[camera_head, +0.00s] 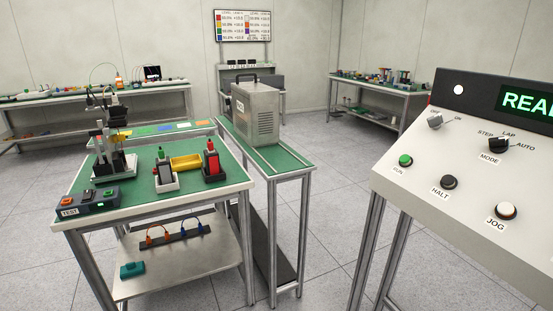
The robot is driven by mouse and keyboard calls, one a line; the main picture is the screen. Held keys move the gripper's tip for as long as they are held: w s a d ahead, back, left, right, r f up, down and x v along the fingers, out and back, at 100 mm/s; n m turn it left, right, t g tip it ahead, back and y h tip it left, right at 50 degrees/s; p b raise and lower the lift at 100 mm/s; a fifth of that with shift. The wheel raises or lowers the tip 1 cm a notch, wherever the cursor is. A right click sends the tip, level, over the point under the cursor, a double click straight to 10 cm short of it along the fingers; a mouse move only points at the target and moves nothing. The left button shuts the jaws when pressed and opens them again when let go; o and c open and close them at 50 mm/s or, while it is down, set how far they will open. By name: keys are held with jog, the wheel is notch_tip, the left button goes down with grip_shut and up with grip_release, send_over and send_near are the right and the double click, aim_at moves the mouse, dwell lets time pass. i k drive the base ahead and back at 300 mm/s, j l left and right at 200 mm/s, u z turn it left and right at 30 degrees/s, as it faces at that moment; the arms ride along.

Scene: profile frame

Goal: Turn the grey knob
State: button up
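The grey knob (435,122) sits at the upper left of a sloped light-grey control panel (400,178) at the right of the head view. Lettering stands on both sides of it; the right one reads ON, and the left one is too small to read surely. The knob's bar looks slightly tilted, but its exact setting is hard to tell. My gripper is not in view.
The panel also carries a green RUN button (405,160), a black HALT button (449,182), a white JOG button (506,211) and a lit display (527,102). A green-topped workbench (130,203) with tools stands left. Open floor (330,240) lies between bench and panel.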

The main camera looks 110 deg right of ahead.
aim_at(434, 122)
jog(key=z, duration=4.8)
